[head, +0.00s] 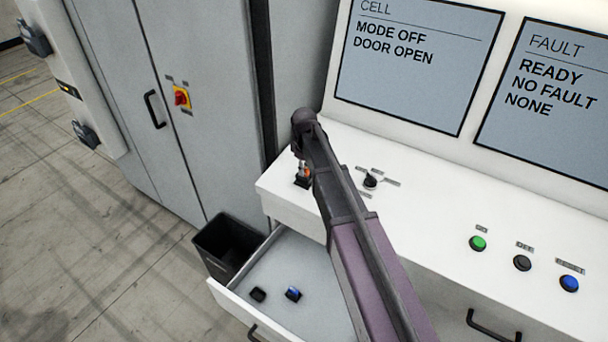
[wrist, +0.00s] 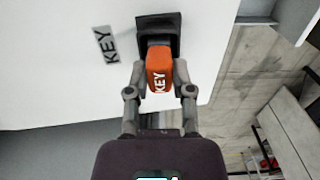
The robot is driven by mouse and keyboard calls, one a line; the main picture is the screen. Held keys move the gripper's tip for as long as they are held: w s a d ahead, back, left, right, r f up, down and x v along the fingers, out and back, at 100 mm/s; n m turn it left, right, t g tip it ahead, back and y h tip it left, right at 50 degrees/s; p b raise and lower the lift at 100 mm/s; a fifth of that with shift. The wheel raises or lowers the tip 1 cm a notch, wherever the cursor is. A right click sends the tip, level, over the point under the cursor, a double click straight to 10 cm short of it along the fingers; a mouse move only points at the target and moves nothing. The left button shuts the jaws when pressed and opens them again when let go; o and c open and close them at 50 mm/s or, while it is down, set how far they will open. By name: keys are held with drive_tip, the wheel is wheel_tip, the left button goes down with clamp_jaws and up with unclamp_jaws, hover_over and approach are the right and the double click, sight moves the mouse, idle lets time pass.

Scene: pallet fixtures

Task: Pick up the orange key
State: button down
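The orange key (wrist: 160,72), marked KEY, stands at a black holder (wrist: 157,24) on the white console top. In the head view the key is a small orange patch (head: 307,172) below the end of my arm, above the black holder (head: 302,183). My gripper (wrist: 160,75) has one finger on each side of the key, and both fingertips appear to touch it. The key's far end meets the holder; whether it is still seated in it is hard to tell.
A KEY label (wrist: 106,45) lies beside the holder. A black selector knob (head: 370,181) stands to the right on the console. Below is an open drawer (head: 222,296) with a black item (head: 258,294) and a blue-and-black item (head: 293,293). A black bin (head: 213,250) stands left of it.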

drive_tip(key=shift+r, duration=0.1)
idle(0.4)
wheel_tip(320, 180, up, 2)
drive_tip(key=p, duration=0.2)
drive_tip(key=shift+r+p, duration=0.25)
drive_tip(key=shift+p, duration=0.15)
drive_tip(key=shift+s+d+r+p, duration=0.15)
drive_tip(key=shift+s+r+p, duration=0.2)
drive_tip(key=shift+r+p, duration=0.3)
drive_tip(key=s+d, duration=0.2)
drive_tip(key=s, duration=0.5)
drive_tip(key=s+d+r, duration=0.1)
drive_tip(key=s+d, duration=0.2)
drive_tip(key=s, duration=0.4)
drive_tip(key=shift+s+p, duration=0.2)
drive_tip(key=shift+p, duration=0.25)
drive_tip(key=shift+d+f, duration=0.1)
